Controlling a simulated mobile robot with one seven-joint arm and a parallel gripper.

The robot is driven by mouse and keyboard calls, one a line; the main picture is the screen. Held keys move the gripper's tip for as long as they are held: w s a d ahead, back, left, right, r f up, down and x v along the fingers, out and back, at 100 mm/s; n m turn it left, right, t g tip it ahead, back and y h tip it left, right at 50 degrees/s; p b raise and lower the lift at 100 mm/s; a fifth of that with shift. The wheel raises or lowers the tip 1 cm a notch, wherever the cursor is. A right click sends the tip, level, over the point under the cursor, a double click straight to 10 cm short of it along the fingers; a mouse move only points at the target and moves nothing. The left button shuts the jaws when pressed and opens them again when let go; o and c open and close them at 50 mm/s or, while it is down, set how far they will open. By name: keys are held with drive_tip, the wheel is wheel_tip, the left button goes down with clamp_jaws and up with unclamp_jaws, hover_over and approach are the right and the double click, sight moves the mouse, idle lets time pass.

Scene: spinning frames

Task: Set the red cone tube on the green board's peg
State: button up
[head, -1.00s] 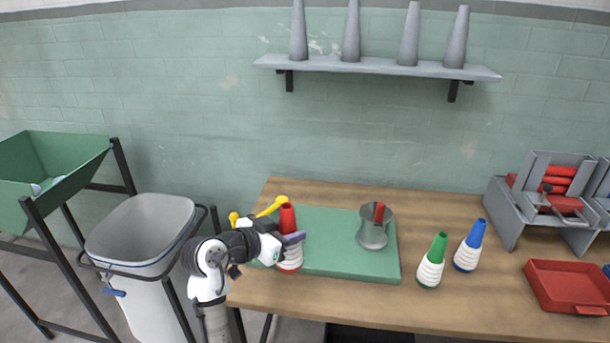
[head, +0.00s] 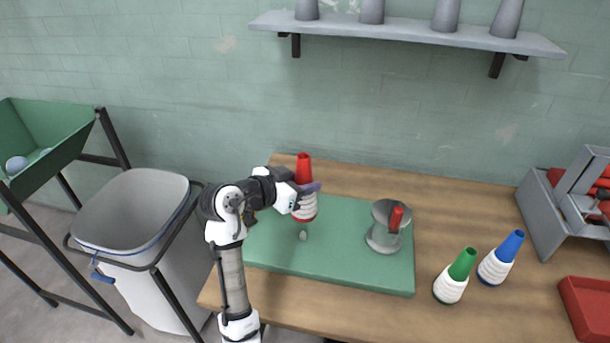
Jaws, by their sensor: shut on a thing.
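The red cone tube (head: 304,170) has a red top and white bands around its lower part. It stands upright in my gripper (head: 306,189), which is shut on it. The green board (head: 340,267) lies flat on the table. A small pale stub (head: 303,236), which looks like the board's peg, shows just below the cone's base in the picture. The cone appears apart from the stub and above the board; the exact height is hard to tell. A grey metal cup with a red part (head: 383,238) stands at the board's right side.
A green cone (head: 454,277) and a blue cone (head: 500,258) stand on the wooden table (head: 464,205), right of the board. A red tray (head: 590,308) is at the far right. A grey bin (head: 130,215) stands left. A shelf (head: 400,32) holds grey cones.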

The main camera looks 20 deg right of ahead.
sight(295, 213)
drive_tip(key=shift+s+f+b, duration=0.15)
drive_tip(key=shift+f+b, duration=0.25)
drive_tip(key=shift+f, duration=0.1)
drive_tip(key=shift+f+b, duration=2.7)
drive_tip(key=shift+f, duration=0.9)
drive_tip(key=shift+f+b, duration=0.45)
drive_tip(key=shift+f, duration=0.05)
drive_tip(key=o, duration=1)
drive_tip(key=shift+o, duration=0.2)
drive_tip(key=shift+a, duration=0.1)
drive_tip(key=b+v, duration=0.3)
drive_tip(key=v, duration=1)
drive_tip(key=shift+a+r, duration=0.2)
drive_tip(key=shift+a, duration=0.1)
drive_tip(key=shift+s, duration=0.15)
